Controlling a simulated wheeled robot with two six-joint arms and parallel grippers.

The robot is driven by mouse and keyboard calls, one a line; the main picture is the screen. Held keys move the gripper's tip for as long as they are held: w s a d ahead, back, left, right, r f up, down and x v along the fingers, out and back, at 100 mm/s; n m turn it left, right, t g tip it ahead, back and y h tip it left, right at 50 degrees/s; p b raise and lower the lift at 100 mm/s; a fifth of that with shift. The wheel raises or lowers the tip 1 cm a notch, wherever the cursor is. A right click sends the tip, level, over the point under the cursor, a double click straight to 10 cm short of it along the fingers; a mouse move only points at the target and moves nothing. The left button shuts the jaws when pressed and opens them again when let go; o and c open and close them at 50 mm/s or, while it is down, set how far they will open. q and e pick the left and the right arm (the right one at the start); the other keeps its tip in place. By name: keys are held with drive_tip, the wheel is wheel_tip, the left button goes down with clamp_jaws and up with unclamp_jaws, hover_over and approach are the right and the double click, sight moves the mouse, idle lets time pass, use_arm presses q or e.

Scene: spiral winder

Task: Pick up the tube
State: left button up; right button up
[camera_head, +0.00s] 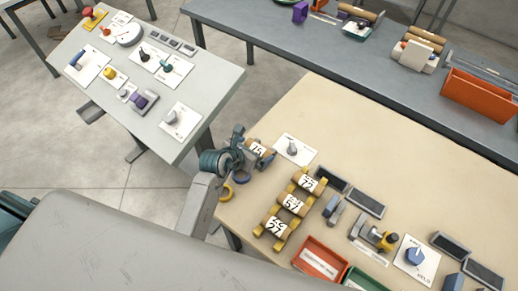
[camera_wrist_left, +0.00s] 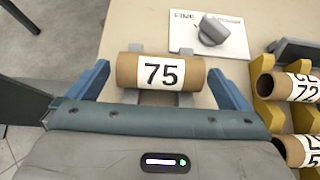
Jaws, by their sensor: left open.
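A brown cardboard tube with a white label reading 75 (camera_wrist_left: 138,72) lies across the wrist view, between the two blue fingers of my left gripper (camera_wrist_left: 165,80). There is a gap between the tube's ends and the fingers. In the head view the tube (camera_head: 257,149) is partly hidden by my left gripper (camera_head: 252,155), at the left edge of the beige table. Grey supports show at the tube's upper and lower sides in the wrist view. My left gripper is open. My right gripper is not in view.
Several labelled tubes (camera_head: 292,205) rest on yellow holders to the right. A white card with a grey part (camera_head: 292,149) lies just beyond the tube. Red (camera_head: 320,259) and green bins stand at the near edge. The beige table's far middle (camera_head: 370,140) is clear.

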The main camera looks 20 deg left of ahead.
sight(259, 147)
use_arm(q)
drive_tip(key=shift+w+d+p, duration=0.2)
drive_tip(key=shift+w+p, duration=0.1)
drive_tip(key=shift+w, duration=0.05)
drive_tip(key=p+x, duration=0.1)
drive_tip(key=x, duration=0.2)
drive_tip(key=shift+w, duration=0.1)
drive_tip(key=shift+w+d+f+p, duration=0.2)
drive_tip(key=shift+w+f+p, duration=0.1)
drive_tip(key=shift+w+f, duration=0.1)
drive_tip(key=shift+s, duration=0.1)
drive_tip(key=shift+c, duration=0.9)
drive_tip(key=c, duration=0.5)
